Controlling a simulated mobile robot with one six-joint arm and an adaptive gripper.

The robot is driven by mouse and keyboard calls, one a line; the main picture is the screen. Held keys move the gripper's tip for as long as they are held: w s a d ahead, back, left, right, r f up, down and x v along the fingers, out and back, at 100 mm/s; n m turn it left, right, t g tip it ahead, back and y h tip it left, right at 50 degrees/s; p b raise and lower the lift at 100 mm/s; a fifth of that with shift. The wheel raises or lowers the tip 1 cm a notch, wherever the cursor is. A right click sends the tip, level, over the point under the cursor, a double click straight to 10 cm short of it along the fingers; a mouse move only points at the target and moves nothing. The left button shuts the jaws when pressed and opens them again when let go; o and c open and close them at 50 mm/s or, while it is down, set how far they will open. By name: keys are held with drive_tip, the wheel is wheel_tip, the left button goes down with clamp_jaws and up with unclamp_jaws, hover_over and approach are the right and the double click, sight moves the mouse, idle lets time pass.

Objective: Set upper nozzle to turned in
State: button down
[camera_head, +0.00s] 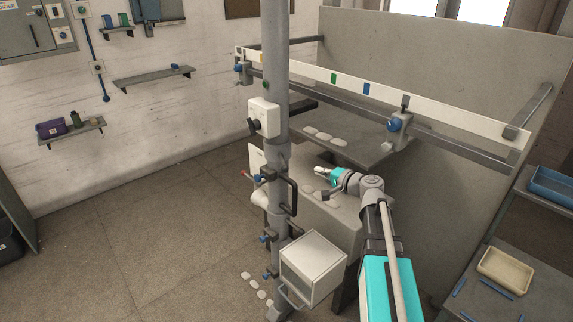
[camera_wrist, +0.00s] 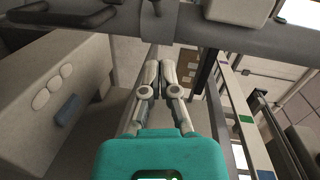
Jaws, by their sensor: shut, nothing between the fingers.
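A grey upright post (camera_head: 274,70) carries several small fittings with blue parts. One blue fitting (camera_head: 258,178) sits at mid-height beside a dark bracket, with two lower ones (camera_head: 265,238) and (camera_head: 267,275) below it. No labels are readable, so I cannot tell which is the upper nozzle or how it is turned. My gripper (camera_head: 319,170) is to the right of the post, apart from it, with its fingers pointing left. In the wrist view, the fingers (camera_wrist: 160,72) are together and empty, below a thick grey bar (camera_wrist: 215,34) that crosses the view.
A white rail (camera_head: 440,115) with coloured marks and a blue knob (camera_head: 394,124) runs above and behind my arm. A white switch box (camera_head: 264,116) and a pale box (camera_head: 313,265) are on or by the post. Open floor (camera_head: 150,230) lies left.

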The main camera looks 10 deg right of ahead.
sight(288, 168)
drive_tip(key=shift+w+f, duration=0.1)
idle(0.3)
drive_tip(key=shift+s+a+b+x, duration=0.3)
drive_tip(key=shift+a+b+x, duration=0.1)
drive_tip(key=shift+x, duration=1.75)
drive_tip(key=shift+s+a+b+x, duration=0.3)
drive_tip(key=shift+a+b+x, duration=0.05)
drive_tip(key=shift+x, duration=1.75)
drive_tip(key=shift+s+a+b+x, duration=0.3)
drive_tip(key=shift+a+b+x, duration=0.1)
drive_tip(key=shift+x, duration=1.75)
drive_tip(key=shift+f, duration=0.1)
drive_tip(key=shift+a+t+h, duration=0.3)
